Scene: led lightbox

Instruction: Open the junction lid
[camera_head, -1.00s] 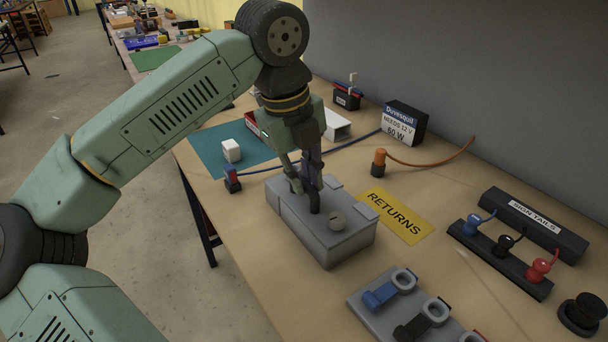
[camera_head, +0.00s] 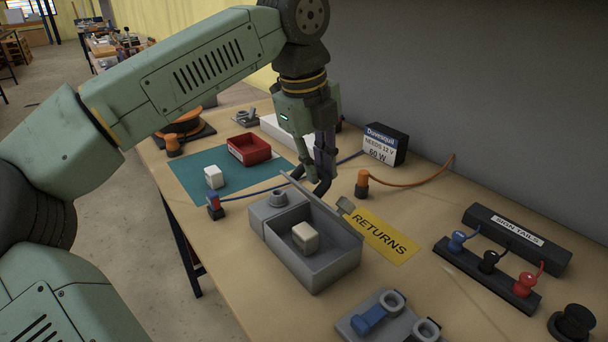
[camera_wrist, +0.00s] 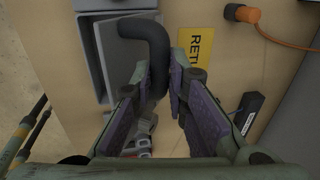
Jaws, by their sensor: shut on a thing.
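The grey junction box (camera_head: 312,280) stands on the bench with its top open. A pale block (camera_head: 305,237) sits inside it. My gripper (camera_head: 318,172) is behind the raised lid, pointing down. It is shut on a dark bent bar (camera_wrist: 157,45), which curves toward the lid. Whether the bar is fixed to the lid or only touches it, I cannot tell. In the wrist view my gripper (camera_wrist: 160,75) has its pads either side of the bar.
A yellow RETURNS label (camera_head: 382,236) lies right of the box. An orange plug and cable (camera_head: 362,186) and a power unit (camera_head: 384,146) are behind. A red tray (camera_head: 250,149) and white block (camera_head: 213,177) are on the teal mat. A clip holder (camera_head: 375,318) is in front.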

